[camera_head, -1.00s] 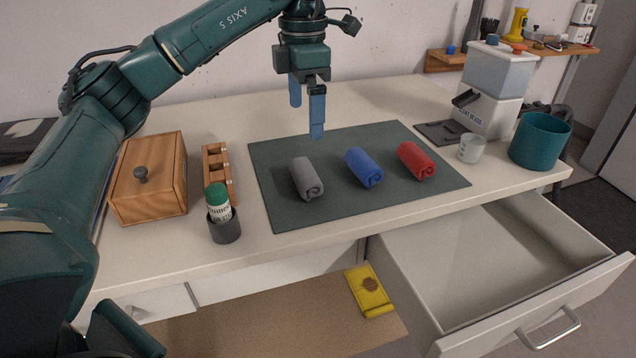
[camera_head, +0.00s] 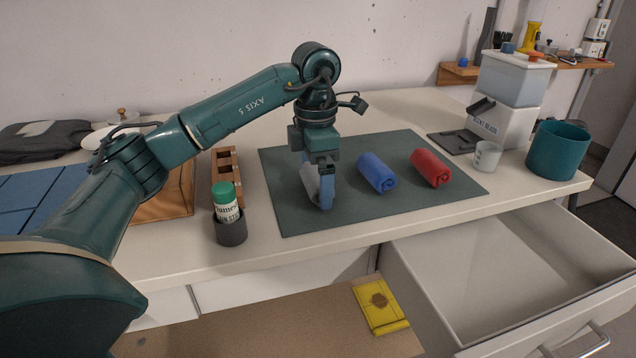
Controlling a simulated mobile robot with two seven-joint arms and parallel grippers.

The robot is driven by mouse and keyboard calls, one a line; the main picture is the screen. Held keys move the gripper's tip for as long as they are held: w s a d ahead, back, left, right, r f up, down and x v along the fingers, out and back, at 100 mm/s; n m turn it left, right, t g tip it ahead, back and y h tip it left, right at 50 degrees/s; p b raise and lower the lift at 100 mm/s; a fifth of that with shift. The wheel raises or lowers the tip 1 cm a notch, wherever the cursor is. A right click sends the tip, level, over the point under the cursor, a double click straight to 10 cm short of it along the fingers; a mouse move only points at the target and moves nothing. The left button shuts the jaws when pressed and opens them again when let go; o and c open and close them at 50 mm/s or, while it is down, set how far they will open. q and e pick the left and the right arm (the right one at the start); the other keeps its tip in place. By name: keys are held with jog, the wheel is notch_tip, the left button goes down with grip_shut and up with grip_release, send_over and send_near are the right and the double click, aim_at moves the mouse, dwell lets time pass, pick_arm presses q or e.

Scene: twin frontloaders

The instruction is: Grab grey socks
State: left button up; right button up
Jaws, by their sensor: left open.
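The rolled grey socks (camera_head: 310,183) lie on the dark green mat (camera_head: 275,215), at its left part. My left gripper (camera_head: 319,190) has come down over them from above and is open, with its blue fingers at the roll. The near finger and the gripper body hide much of the grey socks. Whether the fingers touch the roll, I cannot tell. A rolled blue pair (camera_head: 377,173) and a rolled red pair (camera_head: 431,168) lie to the right on the same mat. My right gripper is not in view.
A dark cup with a green-capped container (camera_head: 228,212) and a wooden rack (camera_head: 226,165) stand left of the mat. A white cup (camera_head: 487,156), a teal pot (camera_head: 558,150) and a dispenser (camera_head: 511,95) stand right. An open drawer (camera_head: 480,275) juts out below the front edge.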

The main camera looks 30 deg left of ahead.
pick_arm(q)
jog(key=shift+c, duration=0.2)
jog(key=c, duration=0.9)
jog(key=shift+o, duration=0.2)
